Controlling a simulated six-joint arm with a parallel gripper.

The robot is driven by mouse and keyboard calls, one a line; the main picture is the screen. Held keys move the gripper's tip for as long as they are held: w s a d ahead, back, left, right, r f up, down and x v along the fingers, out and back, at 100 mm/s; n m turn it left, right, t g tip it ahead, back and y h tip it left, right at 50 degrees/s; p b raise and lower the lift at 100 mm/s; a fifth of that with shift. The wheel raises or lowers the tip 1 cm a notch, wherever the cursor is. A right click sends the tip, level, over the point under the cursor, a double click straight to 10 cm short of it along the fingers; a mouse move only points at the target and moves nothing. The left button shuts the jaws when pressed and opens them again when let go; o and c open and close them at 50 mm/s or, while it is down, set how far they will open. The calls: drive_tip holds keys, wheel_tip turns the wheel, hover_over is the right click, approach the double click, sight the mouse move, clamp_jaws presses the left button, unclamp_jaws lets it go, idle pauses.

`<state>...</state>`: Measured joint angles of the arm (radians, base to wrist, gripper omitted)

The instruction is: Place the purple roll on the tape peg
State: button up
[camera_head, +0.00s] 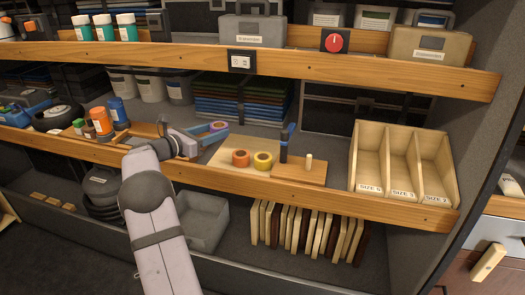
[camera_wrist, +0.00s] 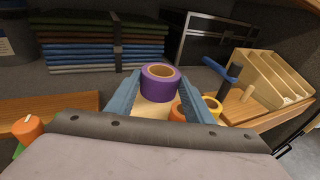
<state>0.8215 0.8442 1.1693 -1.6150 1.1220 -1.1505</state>
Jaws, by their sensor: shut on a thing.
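The purple roll (camera_head: 217,126) is between the fingers of my gripper (camera_head: 213,131). In the wrist view the purple roll (camera_wrist: 160,83) stands upright between the blue fingers of my gripper (camera_wrist: 160,90), which are shut on it. It appears held above a pale board (camera_head: 228,150). A short pale peg (camera_head: 309,163) stands upright and bare on a wooden base (camera_head: 298,175), to the right of my gripper. It also shows in the wrist view (camera_wrist: 247,94). The frames do not show clearly whether this is the tape peg.
An orange roll (camera_head: 240,158) and a yellow roll (camera_head: 263,160) sit on the pale board. A wooden three-bin organizer (camera_head: 402,165) is at right. Bottles (camera_head: 102,121) are at left.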

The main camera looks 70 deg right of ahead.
drive_tip(key=shift+s+d+r, duration=0.1)
drive_tip(key=shift+s+d, duration=0.1)
drive_tip(key=shift+s, duration=0.2)
drive_tip(key=s+d+r+m+g+y+p, duration=0.15)
drive_tip(key=s+r, duration=0.25)
drive_tip(key=s, duration=0.4)
drive_tip(key=s+d+r+m+g+y, duration=0.15)
drive_tip(key=s+r, duration=0.25)
drive_tip(key=s, duration=0.4)
drive_tip(key=r+m+g, duration=0.1)
drive_tip(key=g, duration=0.1)
hover_over(301, 172)
drive_tip(key=shift+r+y, duration=0.2)
drive_tip(key=shift+y, duration=0.1)
wheel_tip(301, 172, down, 18)
drive_tip(key=shift+r, duration=0.1)
drive_tip(key=shift+f+b, duration=0.2)
drive_tip(key=shift+b, duration=0.15)
drive_tip(key=o, duration=1.1)
drive_tip(key=shift+c, duration=0.2)
